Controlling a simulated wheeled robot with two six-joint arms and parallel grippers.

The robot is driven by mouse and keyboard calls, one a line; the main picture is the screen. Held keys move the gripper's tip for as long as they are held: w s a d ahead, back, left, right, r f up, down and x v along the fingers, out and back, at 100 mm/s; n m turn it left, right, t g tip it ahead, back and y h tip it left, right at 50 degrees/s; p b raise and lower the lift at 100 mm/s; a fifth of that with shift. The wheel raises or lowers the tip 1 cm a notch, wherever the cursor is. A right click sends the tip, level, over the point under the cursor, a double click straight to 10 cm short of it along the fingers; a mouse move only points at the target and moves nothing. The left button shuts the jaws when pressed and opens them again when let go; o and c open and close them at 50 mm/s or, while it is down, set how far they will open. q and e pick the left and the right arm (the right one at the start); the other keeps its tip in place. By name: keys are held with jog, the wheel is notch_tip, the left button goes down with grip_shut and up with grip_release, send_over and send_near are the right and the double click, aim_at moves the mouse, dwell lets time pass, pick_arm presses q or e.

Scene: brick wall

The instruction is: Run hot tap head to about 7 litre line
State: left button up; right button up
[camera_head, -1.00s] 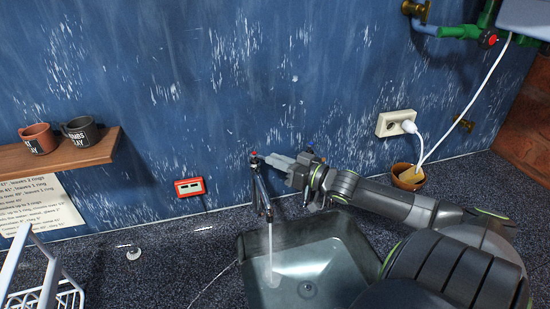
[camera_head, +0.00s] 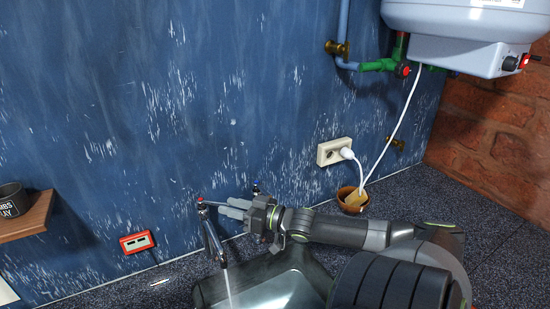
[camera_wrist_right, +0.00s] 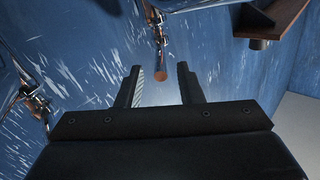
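The tap (camera_head: 212,238) stands at the sink with a red-marked head (camera_head: 200,200), and a stream of water (camera_head: 228,290) runs from it. A second, blue-marked tap head (camera_head: 256,188) shows just behind my right gripper (camera_head: 226,207). My right gripper's fingers point left, close by the red-marked head; whether they touch it I cannot tell. In the right wrist view, the fingers (camera_wrist_right: 160,82) are apart with nothing between them, and a metal tap part with a copper-coloured end (camera_wrist_right: 160,72) lies beyond. My left gripper is out of view. No litre line is readable.
The sink (camera_head: 285,291) is partly cut off below. A white boiler (camera_head: 460,30) hangs upper right, above green pipework (camera_head: 380,66). A socket (camera_head: 332,152) with a plug, a brown pot (camera_head: 352,200), a red wall device (camera_head: 137,242) and a mug shelf (camera_head: 25,218) are around.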

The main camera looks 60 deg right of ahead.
jog(key=p+v, duration=0.2)
jog(key=v, duration=1.2)
jog(key=shift+s, duration=0.4)
jog(key=shift+d, duration=0.1)
